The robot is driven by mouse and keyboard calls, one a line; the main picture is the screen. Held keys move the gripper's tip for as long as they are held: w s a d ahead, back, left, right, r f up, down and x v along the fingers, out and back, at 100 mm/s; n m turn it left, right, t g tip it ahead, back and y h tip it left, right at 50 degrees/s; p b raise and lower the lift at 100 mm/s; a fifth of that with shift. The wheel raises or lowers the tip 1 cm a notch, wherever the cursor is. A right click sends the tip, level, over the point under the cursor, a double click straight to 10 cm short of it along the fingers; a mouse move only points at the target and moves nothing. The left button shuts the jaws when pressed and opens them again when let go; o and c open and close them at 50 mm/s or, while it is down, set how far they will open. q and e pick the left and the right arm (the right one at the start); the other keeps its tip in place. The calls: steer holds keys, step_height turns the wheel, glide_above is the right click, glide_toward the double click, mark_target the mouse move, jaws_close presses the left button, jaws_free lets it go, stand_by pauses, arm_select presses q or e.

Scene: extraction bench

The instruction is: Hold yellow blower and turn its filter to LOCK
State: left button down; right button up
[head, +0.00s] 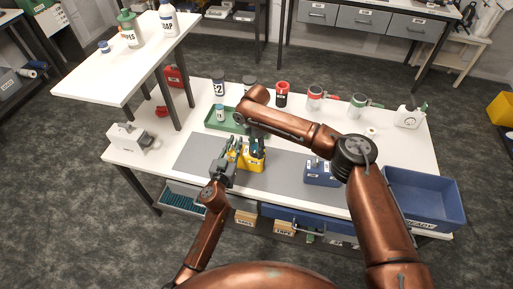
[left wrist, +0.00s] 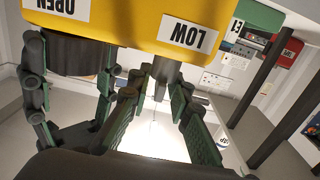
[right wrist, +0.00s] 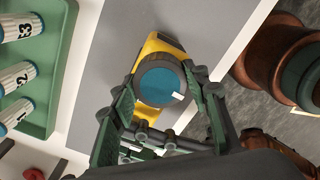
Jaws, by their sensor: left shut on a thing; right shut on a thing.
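The yellow blower (head: 253,161) stands on the grey mat at the table's front. My left gripper (left wrist: 160,82) is shut on a dark grip of the blower, below its yellow body (left wrist: 140,22) in the left wrist view. Labels OPEN and LOW show there, upside down. My right gripper (right wrist: 165,88) is shut on the filter (right wrist: 163,84), a dark ring with a teal face and a white mark at its lower right. Yellow blower body shows behind it. The filter's dark side also shows in the left wrist view (left wrist: 80,55). No LOCK label is legible.
A green tray (head: 212,123) with white bottles lies behind the blower. A blue box (head: 322,176) stands on the mat to the right, with a blue bin (head: 425,200) beyond it. A white device (head: 130,140) is at the left. My right arm crosses over the table.

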mark_target(256, 147)
steer(key=m, duration=0.4)
steer(key=shift+m, duration=0.3)
steer(key=m, duration=0.9)
steer(key=shift+m, duration=1.8)
steer(key=o, duration=1.2)
steer(key=shift+c, duration=0.2)
steer(key=shift+r, duration=0.1)
step_height(256, 147, up, 12)
